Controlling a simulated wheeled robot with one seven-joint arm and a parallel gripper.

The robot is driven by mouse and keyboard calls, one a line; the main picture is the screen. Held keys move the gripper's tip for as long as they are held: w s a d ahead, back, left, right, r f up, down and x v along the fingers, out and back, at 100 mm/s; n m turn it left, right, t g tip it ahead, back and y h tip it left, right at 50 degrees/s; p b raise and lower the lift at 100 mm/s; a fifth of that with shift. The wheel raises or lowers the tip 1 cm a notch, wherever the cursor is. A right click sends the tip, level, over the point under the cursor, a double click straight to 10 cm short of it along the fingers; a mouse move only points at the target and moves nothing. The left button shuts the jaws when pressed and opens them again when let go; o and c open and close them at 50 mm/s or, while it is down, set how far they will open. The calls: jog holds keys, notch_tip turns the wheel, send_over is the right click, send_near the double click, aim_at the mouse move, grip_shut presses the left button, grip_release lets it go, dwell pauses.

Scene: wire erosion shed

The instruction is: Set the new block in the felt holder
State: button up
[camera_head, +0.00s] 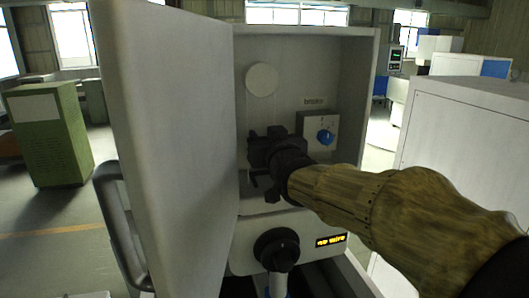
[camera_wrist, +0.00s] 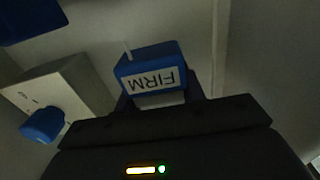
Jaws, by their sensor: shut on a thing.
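My gripper (camera_head: 262,152) is inside the open white cabinet, left of the brake box. In the wrist view my gripper (camera_wrist: 160,97) is shut on a blue block (camera_wrist: 177,54) with a white label reading "FIRM", upside down in that view. A pale grey part shows below the label between the fingers. In the head view the block is hidden by my gripper. I cannot make out the felt holder for certain in either view, nor whether the block touches anything.
The brake box (camera_head: 305,124) with its blue knob (camera_head: 326,137) is close by on the back wall; the knob also shows in the wrist view (camera_wrist: 42,125). A round white disc (camera_head: 262,79) is above. The open door (camera_head: 170,140) bounds the left. A black knob (camera_head: 277,249) and lit display (camera_head: 331,240) are below.

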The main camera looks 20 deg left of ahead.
jog(key=f, duration=0.1)
jog(key=f+b, duration=0.1)
jog(key=f, duration=0.1)
jog(key=shift+s+a+f, duration=0.1)
jog(key=shift+a+f, duration=0.2)
jog(key=shift+a, duration=0.05)
jog(key=shift+f, duration=0.1)
jog(key=shift+w+d, duration=0.25)
jog(key=shift+d, duration=0.1)
jog(key=shift+s+a+f+b, duration=0.15)
jog(key=shift+a+f+b, duration=0.15)
jog(key=shift+b, duration=0.1)
jog(key=shift+d+f+b, duration=0.1)
jog(key=shift+f+b, duration=0.2)
jog(key=shift+b, duration=0.2)
jog(key=o, duration=1.1)
jog(key=shift+o, duration=0.2)
